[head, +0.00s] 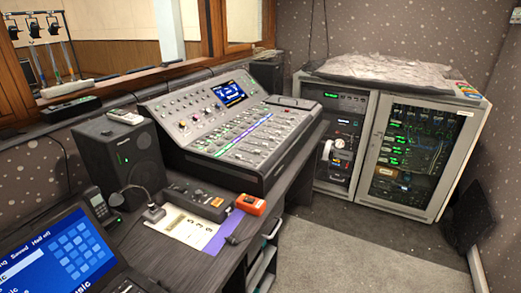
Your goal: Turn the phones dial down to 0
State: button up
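In the head view, a dark mixing console (238,135) with a lit blue screen (229,93) stands on the desk. Several small knobs sit on its upper left panel (185,115), and rows of faders (250,137) cover its right side. A small dark control box (200,200) with a few buttons or knobs lies in front of it. The labels are too small to read, so I cannot tell which knob is the phones dial or where it points. My gripper is not in view.
A black speaker (122,155), a laptop (62,255), a paper sheet (183,225) and an orange device (251,204) crowd the desk (285,180). Equipment racks (413,150) stand behind at right. Grey carpet (345,245) is open in front. A window is behind the desk.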

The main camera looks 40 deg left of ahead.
aim_at(199, 194)
jog(key=z, duration=0.25)
jog(key=k, duration=0.6)
jog(key=z, duration=0.15)
jog(key=i, duration=2)
jog(key=u, duration=1)
jog(key=i, duration=1.1)
jog(key=u, duration=1.7)
jog(key=i, duration=0.65)
jog(key=u, duration=0.65)
